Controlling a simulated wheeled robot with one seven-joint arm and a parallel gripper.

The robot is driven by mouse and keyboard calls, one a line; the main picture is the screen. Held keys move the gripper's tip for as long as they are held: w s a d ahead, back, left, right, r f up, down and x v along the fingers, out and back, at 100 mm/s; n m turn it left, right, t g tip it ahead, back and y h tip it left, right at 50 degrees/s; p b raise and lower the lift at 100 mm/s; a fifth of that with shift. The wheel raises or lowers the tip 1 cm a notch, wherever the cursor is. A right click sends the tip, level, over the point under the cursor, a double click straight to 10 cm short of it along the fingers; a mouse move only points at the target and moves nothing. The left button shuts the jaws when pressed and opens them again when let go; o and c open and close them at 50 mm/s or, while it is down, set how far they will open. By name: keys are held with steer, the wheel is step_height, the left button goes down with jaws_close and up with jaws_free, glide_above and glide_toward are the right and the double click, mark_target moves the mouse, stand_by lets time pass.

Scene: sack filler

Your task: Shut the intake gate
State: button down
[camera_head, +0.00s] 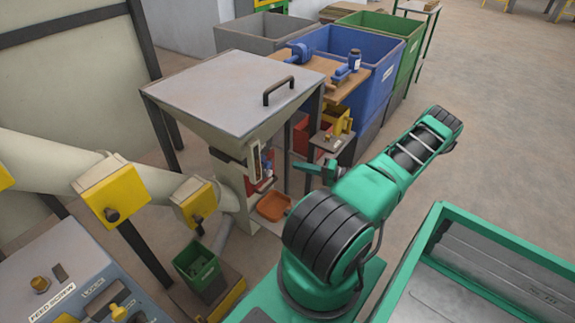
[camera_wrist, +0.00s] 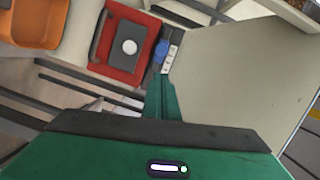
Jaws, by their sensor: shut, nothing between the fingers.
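The sack filler (camera_head: 240,75) stands left of my arm, with a grey lid and a dark handle. No part in view is readably marked as the intake gate. A slotted front plate with a white scale and a small blue knob (camera_head: 266,167) faces my arm. The blue knob also shows in the wrist view (camera_wrist: 161,52), beside a red panel (camera_wrist: 101,41) with a grey plate and white disc. My gripper (camera_head: 297,165) is shut and empty, in front of this face. In the wrist view its fingers (camera_wrist: 161,82) point toward the blue knob; contact cannot be told.
An orange tray (camera_head: 273,207) sits low at the filler's front. Pipes with yellow boxes (camera_head: 116,195) run in from the left, above a green bin (camera_head: 197,265). Blue (camera_head: 375,85) and green crates stand behind. A green-rimmed container (camera_head: 440,208) is at the right.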

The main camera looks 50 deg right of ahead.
steer(key=x, duration=0.9)
steer(key=shift+w, duration=0.1)
steer(key=shift+a, duration=0.1)
